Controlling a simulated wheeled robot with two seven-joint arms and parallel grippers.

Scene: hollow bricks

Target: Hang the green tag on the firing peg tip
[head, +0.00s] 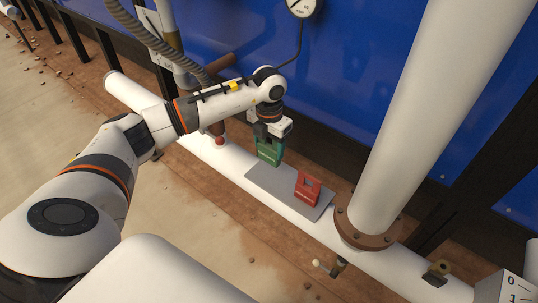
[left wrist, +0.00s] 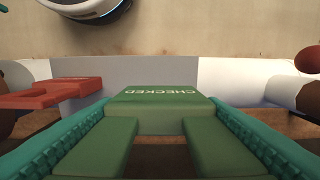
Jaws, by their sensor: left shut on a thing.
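My left gripper (head: 268,138) is shut on the green tag (head: 269,155) and holds it over the far-left part of a grey plate. In the left wrist view the green tag (left wrist: 160,98), lettered "CHECKED", sits between the teal fingers of the left gripper (left wrist: 160,122). A short peg with a red ball tip (head: 219,141) stands left of the tag in the head view, apart from it. I cannot tell for sure that this is the firing peg. My right gripper is not in view.
A red tag (head: 307,188) stands on the grey plate (head: 262,183), which lies on a white horizontal pipe (head: 235,165). A thick white upright pipe (head: 430,110) with a brown flange (head: 368,235) rises to the right. A blue wall (head: 350,60) is behind.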

